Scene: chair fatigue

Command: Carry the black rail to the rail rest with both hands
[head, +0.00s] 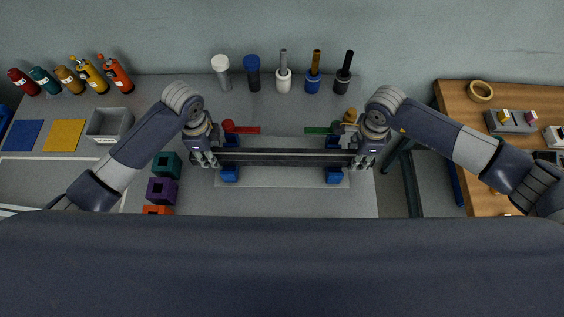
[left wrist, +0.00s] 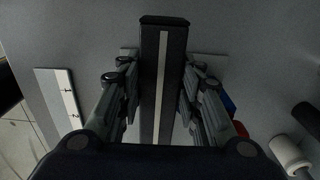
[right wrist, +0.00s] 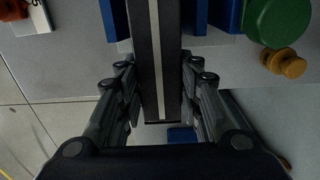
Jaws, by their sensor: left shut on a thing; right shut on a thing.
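The black rail (head: 285,157) with a pale stripe runs level from left to right, across the rail rest, whose blue blocks (head: 230,174) stand on a light plate (head: 282,180). My left gripper (head: 207,158) is shut on the rail's left end, and my right gripper (head: 364,158) on its right end. The rail shows between the fingers in the left wrist view (left wrist: 163,85) and the right wrist view (right wrist: 155,60). Blue blocks (right wrist: 228,15) flank the rail in the right wrist view. I cannot tell whether the rail touches the rest.
A red-handled part (head: 240,129) and a green one (head: 318,130) lie behind the rail. Several upright tools and bottles line the back. Coloured blocks (head: 161,190) stand at left. A wooden table (head: 455,105) is at right, beyond a gap.

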